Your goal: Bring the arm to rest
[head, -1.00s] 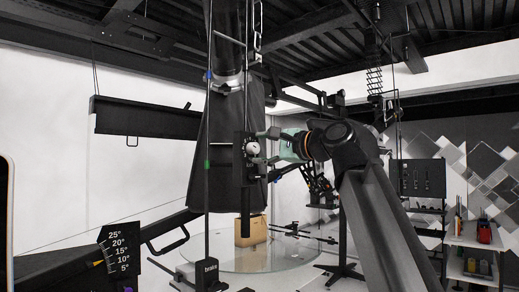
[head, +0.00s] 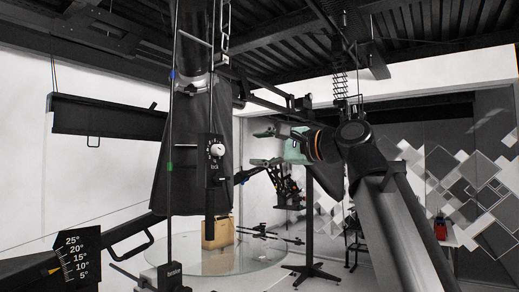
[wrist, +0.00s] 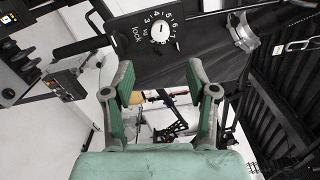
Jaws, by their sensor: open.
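My gripper (head: 261,147) is green with grey fingers. It is open and empty, to the right of the black panel with a white dial (head: 216,150) in the head view. The wrist view shows my gripper (wrist: 160,84) with its two fingers spread apart. The same dial (wrist: 159,32), numbered and marked "lock", is beyond the fingertips there, and neither finger touches it. My arm is bent at the elbow, with its forearm link at the right of the head view.
A round glass turntable (head: 200,262) bears a brown bag (head: 216,232). A black cloth-covered column (head: 187,150) stands left of my gripper. An angle scale (head: 75,258) is at lower left. A black stand (head: 310,225) is behind the gripper.

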